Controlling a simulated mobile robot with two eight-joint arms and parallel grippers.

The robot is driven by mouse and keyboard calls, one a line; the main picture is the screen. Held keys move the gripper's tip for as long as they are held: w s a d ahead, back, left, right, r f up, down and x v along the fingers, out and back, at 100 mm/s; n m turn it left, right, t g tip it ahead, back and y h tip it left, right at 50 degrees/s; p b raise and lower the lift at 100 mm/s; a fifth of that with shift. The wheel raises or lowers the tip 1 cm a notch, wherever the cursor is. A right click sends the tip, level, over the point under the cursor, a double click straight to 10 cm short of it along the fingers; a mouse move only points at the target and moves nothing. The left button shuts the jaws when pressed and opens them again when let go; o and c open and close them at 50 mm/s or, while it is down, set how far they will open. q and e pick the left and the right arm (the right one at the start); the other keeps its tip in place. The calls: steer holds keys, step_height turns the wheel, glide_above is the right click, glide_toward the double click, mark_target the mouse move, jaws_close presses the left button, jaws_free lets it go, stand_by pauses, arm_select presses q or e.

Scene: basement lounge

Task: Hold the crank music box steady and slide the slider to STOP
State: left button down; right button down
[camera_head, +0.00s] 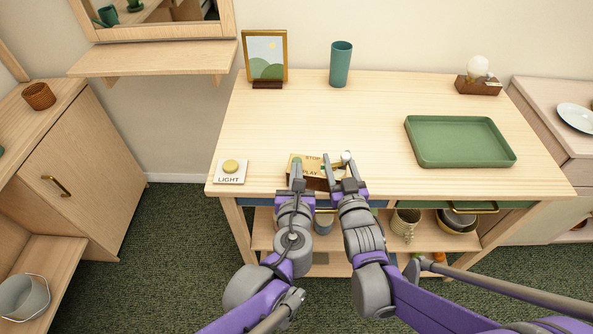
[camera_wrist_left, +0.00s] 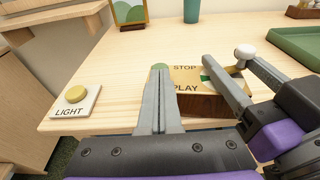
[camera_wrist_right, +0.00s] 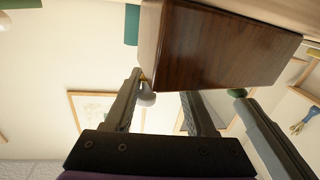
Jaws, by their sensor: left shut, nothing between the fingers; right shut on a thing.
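The music box (camera_head: 311,168) stands at the table's front edge, with a tan top marked STOP and PLAY and a dark brown side (camera_wrist_right: 215,45). STOP is on the far side, PLAY on the near side. A green knob (camera_wrist_left: 160,67) at its left is level with STOP. My left gripper (camera_head: 297,167) is shut and empty, its tips at the knob's near side; contact is unclear. My right gripper (camera_head: 337,164) is shut on the box's right part, one finger over the top, one outside. A white crank knob (camera_wrist_left: 245,51) is beside its fingertips.
A LIGHT button (camera_head: 231,168) lies left of the box. A green tray (camera_head: 460,160) is to the right. A picture frame (camera_head: 265,60), teal cup (camera_head: 341,64) and lamp (camera_head: 478,76) stand at the back. The table middle is clear.

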mark_target(299, 158)
arm_select(q)
steer(key=shift+w+d, duration=0.2)
steer(key=shift+w, duration=1.35)
steer(key=v, duration=1.4)
steer(key=shift+a, duration=0.1)
arm_select(e)
steer(key=shift+c, duration=0.8)
jaws_free()
